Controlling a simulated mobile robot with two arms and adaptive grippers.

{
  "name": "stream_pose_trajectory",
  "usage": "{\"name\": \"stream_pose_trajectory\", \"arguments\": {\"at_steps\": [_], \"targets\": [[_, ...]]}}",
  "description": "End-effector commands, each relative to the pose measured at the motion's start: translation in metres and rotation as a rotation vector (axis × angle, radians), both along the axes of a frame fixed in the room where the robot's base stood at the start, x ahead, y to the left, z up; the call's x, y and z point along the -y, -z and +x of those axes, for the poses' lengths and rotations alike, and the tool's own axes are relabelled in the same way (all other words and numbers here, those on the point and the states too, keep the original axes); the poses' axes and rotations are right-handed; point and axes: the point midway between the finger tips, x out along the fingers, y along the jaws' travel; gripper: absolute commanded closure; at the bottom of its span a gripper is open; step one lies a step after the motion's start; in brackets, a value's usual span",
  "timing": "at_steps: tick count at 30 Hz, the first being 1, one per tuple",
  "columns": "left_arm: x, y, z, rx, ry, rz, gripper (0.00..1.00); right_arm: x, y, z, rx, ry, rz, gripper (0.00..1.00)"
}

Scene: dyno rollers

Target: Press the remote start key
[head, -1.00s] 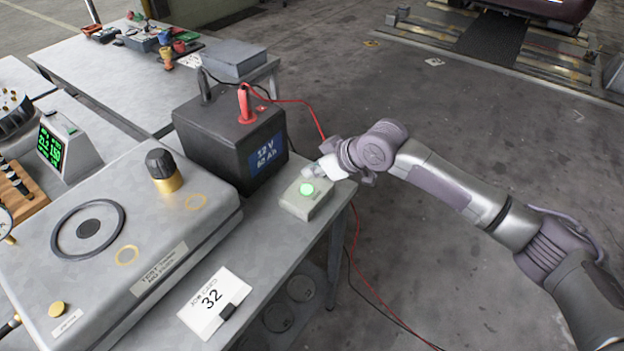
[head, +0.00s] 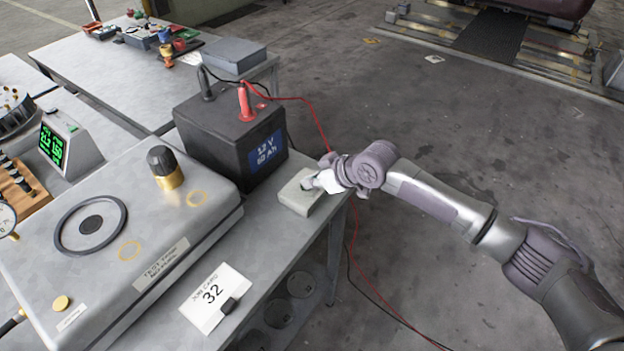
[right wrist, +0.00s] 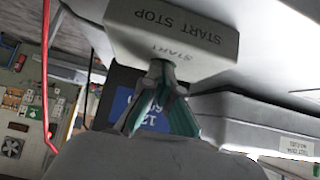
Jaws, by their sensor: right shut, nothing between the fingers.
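The remote start box (head: 301,196) is a small pale grey box on the bench's right edge, beside the black battery (head: 232,140). My right gripper (head: 309,183) is over its top, with the fingertips where the round button is; the button is hidden behind them. In the right wrist view the box (right wrist: 185,28) shows the words START STOP, and my shut, empty fingers (right wrist: 160,68) reach up to its START side. Whether the fingertips touch the button I cannot tell. My left gripper is out of view.
The battery has a red clamp (head: 245,102) with red and black cables running down past the bench edge. A grey test unit (head: 125,215) with a knob and a job card (head: 215,298) lie on the bench.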

Motion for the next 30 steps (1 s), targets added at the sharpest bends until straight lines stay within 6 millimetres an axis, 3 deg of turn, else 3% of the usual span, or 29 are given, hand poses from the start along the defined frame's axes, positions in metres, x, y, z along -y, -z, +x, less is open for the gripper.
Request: {"name": "stream_pose_trajectory", "arguments": {"at_steps": [1, 8, 11, 18, 20, 30], "targets": [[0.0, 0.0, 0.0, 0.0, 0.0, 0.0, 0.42, 0.002, 0.01, -0.005, -0.019, -0.001, -0.014, 1.0], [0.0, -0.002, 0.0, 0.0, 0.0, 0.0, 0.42, 0.003, 0.01, -0.006, -0.026, -0.001, -0.019, 1.0], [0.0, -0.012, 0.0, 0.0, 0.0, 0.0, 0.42, 0.002, 0.0, -0.006, -0.024, -0.001, -0.018, 1.0], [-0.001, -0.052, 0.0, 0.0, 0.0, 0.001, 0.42, -0.003, -0.048, -0.004, -0.007, 0.004, -0.006, 1.0], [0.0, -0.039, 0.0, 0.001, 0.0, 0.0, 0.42, 0.006, -0.046, -0.008, -0.003, 0.004, -0.006, 1.0], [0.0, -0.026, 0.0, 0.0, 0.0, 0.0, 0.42, 0.043, -0.096, -0.035, 0.001, 0.004, -0.003, 1.0]]}}
